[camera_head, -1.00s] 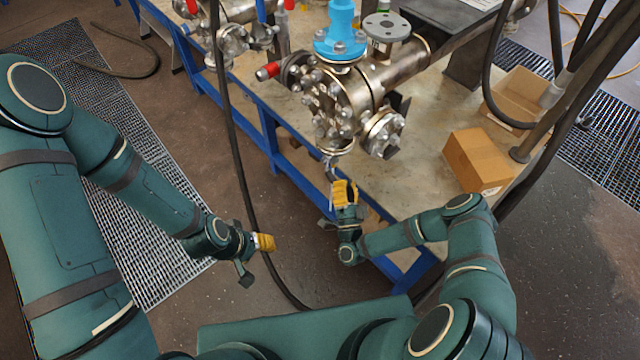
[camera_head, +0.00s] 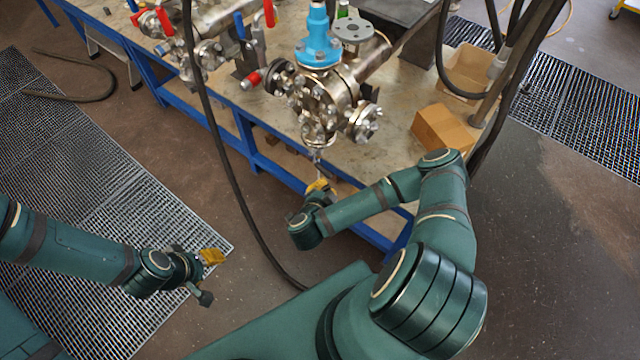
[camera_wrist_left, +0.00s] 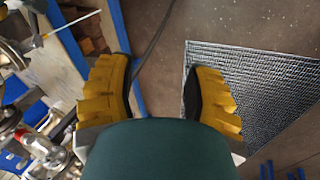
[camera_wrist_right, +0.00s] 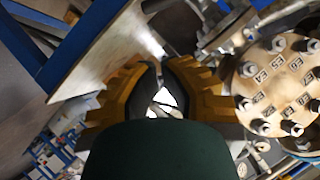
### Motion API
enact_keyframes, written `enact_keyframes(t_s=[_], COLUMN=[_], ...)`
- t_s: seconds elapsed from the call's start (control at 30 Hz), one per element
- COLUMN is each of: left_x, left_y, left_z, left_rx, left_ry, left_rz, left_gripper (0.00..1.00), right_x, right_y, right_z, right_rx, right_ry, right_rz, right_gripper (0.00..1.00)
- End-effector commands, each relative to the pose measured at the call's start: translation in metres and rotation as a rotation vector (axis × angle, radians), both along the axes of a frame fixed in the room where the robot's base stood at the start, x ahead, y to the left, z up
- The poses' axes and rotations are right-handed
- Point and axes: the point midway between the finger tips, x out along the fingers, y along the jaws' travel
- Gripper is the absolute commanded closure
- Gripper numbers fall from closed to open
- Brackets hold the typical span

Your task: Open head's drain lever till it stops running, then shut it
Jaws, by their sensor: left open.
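The metal vessel head (camera_head: 318,108) with bolted flanges is at the near end of a horizontal vessel on the bench. Its lettered, bolted end plate (camera_wrist_right: 280,75) is at the right in the right wrist view. A thin drain lever (camera_head: 318,158) hangs below the head. My right gripper (camera_head: 318,187) is just under it; its yellow fingertips (camera_wrist_right: 163,66) nearly meet, shut on the lever's end, mostly hidden between them. Whether liquid runs is unclear. My left gripper (camera_head: 212,257) is open and empty, away from the bench; its spread fingers show in its wrist view (camera_wrist_left: 160,90).
A blue fitting (camera_head: 318,45) tops the head, and a red-capped part (camera_head: 250,80) sticks out left. Other valves with red handles (camera_head: 270,12) stand further left. A black hose (camera_head: 215,130) hangs before the bench. A cardboard box (camera_head: 442,128) is right. Floor grating (camera_head: 90,190) lies left.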

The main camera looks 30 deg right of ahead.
Motion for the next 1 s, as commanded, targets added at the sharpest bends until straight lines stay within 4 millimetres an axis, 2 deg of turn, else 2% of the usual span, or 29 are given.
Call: enact_keyframes(t_s=[0.03, 0.17, 0.53, 0.73, 1.0], left_x=[-0.002, -0.006, -0.011, -0.014, -0.015], left_y=[0.000, -0.001, -0.002, -0.002, -0.003], left_z=[-0.010, -0.026, -0.036, -0.045, -0.047], left_rx=[-0.001, -0.002, -0.005, -0.006, -0.007], left_ry=[0.004, 0.014, 0.025, 0.031, 0.034], left_rz=[-0.003, -0.011, -0.019, -0.024, -0.026], left_gripper=[0.49, 0.49, 0.49, 0.49, 0.49], right_x=[0.003, 0.012, 0.057, 0.074, 0.082], right_y=[-0.004, -0.012, -0.060, -0.058, -0.058], right_z=[-0.006, -0.014, -0.044, -0.066, -0.074], right_rx=[-0.002, -0.001, -0.001, 0.001, -0.001], right_ry=[-0.002, -0.003, -0.003, -0.004, -0.004], right_rz=[-0.001, 0.000, -0.004, -0.001, 0.002], right_gripper=[1.00, 1.00, 1.00, 1.00, 1.00])
